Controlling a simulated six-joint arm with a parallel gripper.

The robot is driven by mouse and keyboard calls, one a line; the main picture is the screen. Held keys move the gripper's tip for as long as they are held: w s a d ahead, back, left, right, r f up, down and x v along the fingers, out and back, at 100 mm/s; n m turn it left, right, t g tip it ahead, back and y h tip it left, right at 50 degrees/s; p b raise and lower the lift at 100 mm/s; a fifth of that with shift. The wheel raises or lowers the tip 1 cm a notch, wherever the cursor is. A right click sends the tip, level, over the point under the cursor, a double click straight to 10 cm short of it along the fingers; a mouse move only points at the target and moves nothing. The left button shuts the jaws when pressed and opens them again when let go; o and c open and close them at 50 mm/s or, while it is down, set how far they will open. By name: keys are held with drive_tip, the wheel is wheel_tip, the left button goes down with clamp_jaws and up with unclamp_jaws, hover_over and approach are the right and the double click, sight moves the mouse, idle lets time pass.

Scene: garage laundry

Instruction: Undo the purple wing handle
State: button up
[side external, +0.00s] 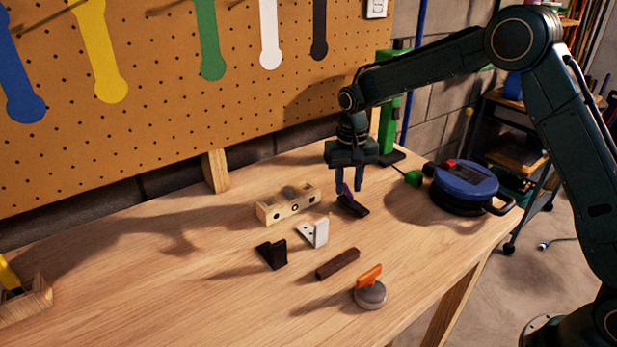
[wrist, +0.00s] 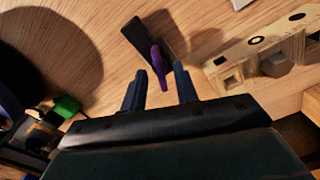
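The purple wing handle (wrist: 159,66) sits on a small dark block (wrist: 150,38) on the workbench. In the side external view the handle (side external: 347,190) stands up from the dark block (side external: 354,207), partly hidden by a finger. My gripper (side external: 349,188) points down over it. In the wrist view my gripper (wrist: 161,85) has its two blue fingers apart, with the near end of the purple handle in line with the gap between them. I cannot tell whether either finger touches it.
A wooden block with holes (side external: 287,205) stands close to the left. A white bracket (side external: 314,234), black bracket (side external: 272,254), brown bar (side external: 338,264) and orange-handled grey disc (side external: 370,292) lie in front. A blue round device (side external: 465,184) is at right. The bench's left middle is clear.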

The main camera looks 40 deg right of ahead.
drive_tip(key=shift+f, duration=0.4)
clamp_jaws()
drive_tip(key=shift+n, duration=3.2)
drive_tip(key=shift+f, duration=0.1)
